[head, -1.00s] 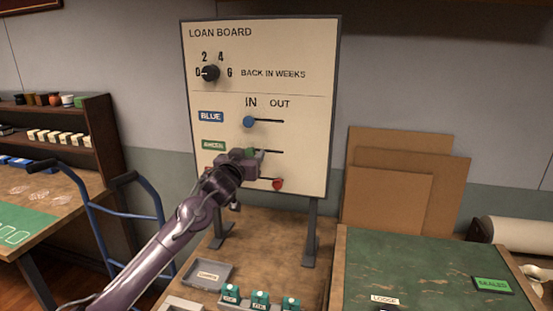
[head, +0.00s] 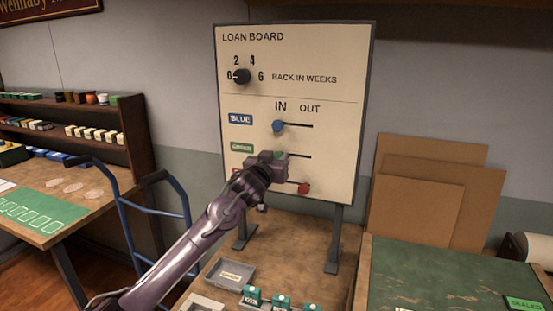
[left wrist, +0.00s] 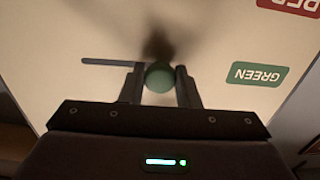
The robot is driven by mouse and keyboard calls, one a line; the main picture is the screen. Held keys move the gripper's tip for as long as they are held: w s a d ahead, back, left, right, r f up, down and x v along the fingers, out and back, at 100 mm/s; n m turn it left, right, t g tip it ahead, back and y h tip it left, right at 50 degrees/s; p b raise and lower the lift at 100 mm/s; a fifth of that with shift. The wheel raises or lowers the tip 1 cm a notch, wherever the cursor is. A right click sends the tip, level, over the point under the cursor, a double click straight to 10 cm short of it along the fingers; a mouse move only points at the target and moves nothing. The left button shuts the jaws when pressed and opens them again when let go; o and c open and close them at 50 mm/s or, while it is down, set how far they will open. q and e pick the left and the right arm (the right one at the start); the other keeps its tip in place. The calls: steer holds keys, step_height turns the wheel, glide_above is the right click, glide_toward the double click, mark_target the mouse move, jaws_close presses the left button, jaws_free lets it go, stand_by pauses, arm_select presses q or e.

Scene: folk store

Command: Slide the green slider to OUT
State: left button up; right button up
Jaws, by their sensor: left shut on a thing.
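The loan board (head: 345,85) stands upright with IN and OUT printed above its slots. The green slider (left wrist: 160,77) is a round knob under IN, at the label end of its slot; in the head view it is mostly hidden by my left gripper. The slot (head: 303,156) runs free to the right, toward OUT. My left gripper (head: 277,160) is at the board, and in the left wrist view its fingers (left wrist: 160,88) are shut on the knob, one on each side. The green label (head: 242,147) is left of the knob. My right gripper is not in view.
The blue slider (head: 278,126) sits under IN, above my gripper. The red slider (head: 303,188) is at the right, just below my gripper. A dial (head: 242,76) is higher up. A grey tray (head: 232,274) and several teal-topped items are on the table below.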

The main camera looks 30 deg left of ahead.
arm_select(q)
steer(key=shift+d, duration=0.1)
steer(key=shift+w+d+b, duration=0.15)
steer(key=shift+w+d, duration=0.15)
steer(key=shift+d, duration=0.9)
steer(key=shift+w+d+b, duration=0.15)
steer(key=shift+w+d, duration=0.15)
steer(key=shift+d, duration=0.9)
steer(key=shift+w+d+b, duration=0.15)
steer(key=shift+w+d, duration=0.15)
steer(key=shift+d, duration=0.9)
steer(key=o, duration=0.9)
steer(key=shift+d, duration=0.1)
steer(key=shift+s, duration=0.1)
glide_toward(307, 157)
steer(key=shift+s, duration=1.35)
steer(key=shift+d, duration=0.15)
